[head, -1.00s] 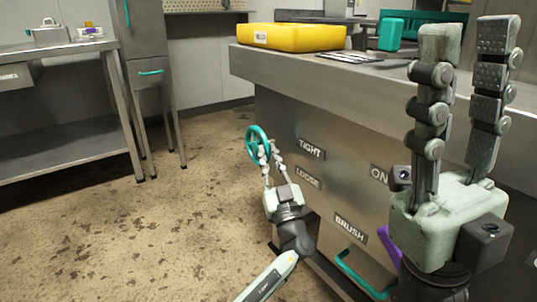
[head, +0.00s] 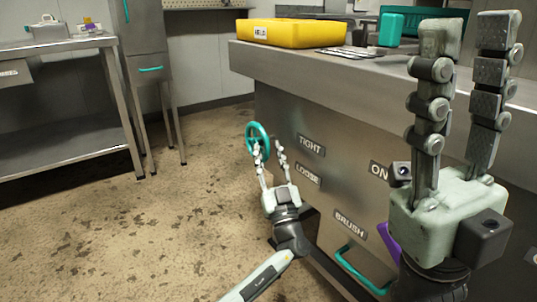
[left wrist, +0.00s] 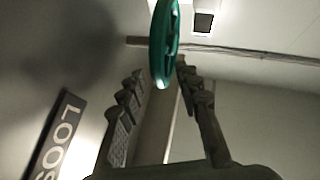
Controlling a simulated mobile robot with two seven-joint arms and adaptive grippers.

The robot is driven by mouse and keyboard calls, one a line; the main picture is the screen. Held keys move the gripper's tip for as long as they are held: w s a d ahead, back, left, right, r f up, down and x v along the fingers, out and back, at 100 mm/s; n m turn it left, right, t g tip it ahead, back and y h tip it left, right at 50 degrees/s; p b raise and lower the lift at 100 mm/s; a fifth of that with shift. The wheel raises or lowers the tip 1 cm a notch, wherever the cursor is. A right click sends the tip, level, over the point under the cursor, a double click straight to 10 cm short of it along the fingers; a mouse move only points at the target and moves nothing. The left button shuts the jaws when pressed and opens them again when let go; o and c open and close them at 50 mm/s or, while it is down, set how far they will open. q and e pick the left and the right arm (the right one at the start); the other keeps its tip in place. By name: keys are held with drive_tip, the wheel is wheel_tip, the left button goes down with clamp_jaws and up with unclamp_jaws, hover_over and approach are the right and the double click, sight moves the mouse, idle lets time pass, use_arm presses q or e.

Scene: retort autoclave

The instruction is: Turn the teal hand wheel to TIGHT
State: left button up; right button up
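The teal hand wheel (head: 257,137) stands out at the left end of the steel cabinet front, left of the TIGHT label (head: 311,146) and the LOOSE label (head: 307,174). My left gripper (head: 269,145) is at the wheel from below, its fingers spread. In the left wrist view the wheel (left wrist: 164,45) shows nearly edge-on, its lower rim between the open fingertips (left wrist: 160,73) with gaps on both sides. Which label the wheel is set to cannot be told. My right gripper (head: 469,38) is raised at the right, open and empty, fingers up.
A yellow tray (head: 297,36) and a teal container (head: 391,32) are on the steel counter. Below are an ON label (head: 380,174), a BRUSH label (head: 350,225) and a teal handle (head: 358,272). The floor (head: 90,225) left of the wheel is clear.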

use_arm(q)
drive_tip(key=shift+s+f, duration=0.1)
drive_tip(key=v, duration=0.7)
drive_tip(key=shift+s+f, duration=0.1)
